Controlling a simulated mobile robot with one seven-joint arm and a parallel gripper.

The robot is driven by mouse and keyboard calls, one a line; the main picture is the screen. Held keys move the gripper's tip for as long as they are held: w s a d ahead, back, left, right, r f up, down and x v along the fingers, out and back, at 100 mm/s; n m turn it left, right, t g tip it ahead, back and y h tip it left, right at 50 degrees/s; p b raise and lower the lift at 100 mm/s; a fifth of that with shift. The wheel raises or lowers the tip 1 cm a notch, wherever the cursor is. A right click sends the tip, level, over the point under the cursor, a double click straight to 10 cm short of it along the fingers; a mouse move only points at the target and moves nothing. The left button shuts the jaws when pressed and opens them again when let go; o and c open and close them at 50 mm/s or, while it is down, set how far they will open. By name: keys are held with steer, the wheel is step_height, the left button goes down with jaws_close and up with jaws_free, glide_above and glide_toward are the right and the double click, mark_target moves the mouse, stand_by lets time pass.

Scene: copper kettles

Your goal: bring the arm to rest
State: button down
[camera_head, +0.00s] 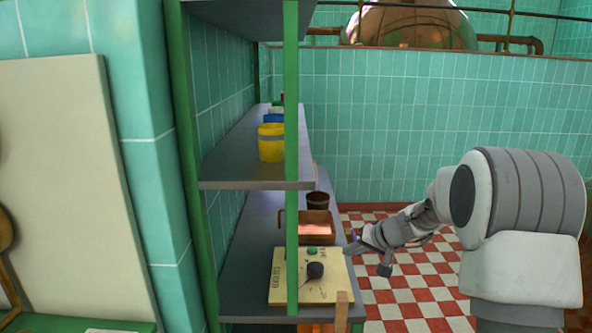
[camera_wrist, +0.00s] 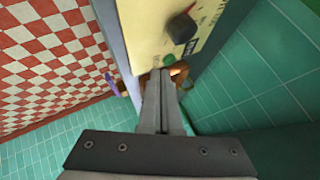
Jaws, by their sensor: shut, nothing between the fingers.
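My gripper (camera_head: 352,247) is at the right edge of the lower shelf, beside a cream control box (camera_head: 312,287). In the wrist view my gripper (camera_wrist: 162,76) has its two fingers together with nothing between them. The box carries a black knob (camera_head: 315,270) and a green button (camera_head: 312,252). In the wrist view the knob (camera_wrist: 181,27) and the green button (camera_wrist: 169,60) lie just beyond the fingertips. I cannot tell whether the fingertips touch the box. My arm reaches in from the right.
A copper pan (camera_head: 316,229) and a dark brown pot (camera_head: 317,200) stand behind the box. A yellow bucket (camera_head: 271,148) is on the upper shelf (camera_head: 240,172). A green post (camera_head: 292,220) stands in front. The checkered floor (camera_head: 400,290) to the right is clear.

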steer(key=s+a+r+n+g+h+p, duration=0.1)
steer(key=s+a+r+p, duration=0.1)
steer(key=s+r, duration=0.6)
steer(key=s+a+r+n+g+p, duration=0.1)
steer(key=s+a+r, duration=0.2)
steer(key=s+r, duration=0.55)
steer(key=s+d+h+p, duration=0.1)
steer(key=s+d+h, duration=0.1)
steer(key=s, duration=0.9)
steer(key=s+d+r+h+p, duration=0.1)
steer(key=s+d+h+p, duration=0.1)
steer(key=s, duration=0.9)
steer(key=shift+d+r, duration=0.25)
steer(key=shift+r, duration=0.05)
steer(key=shift+s, duration=0.1)
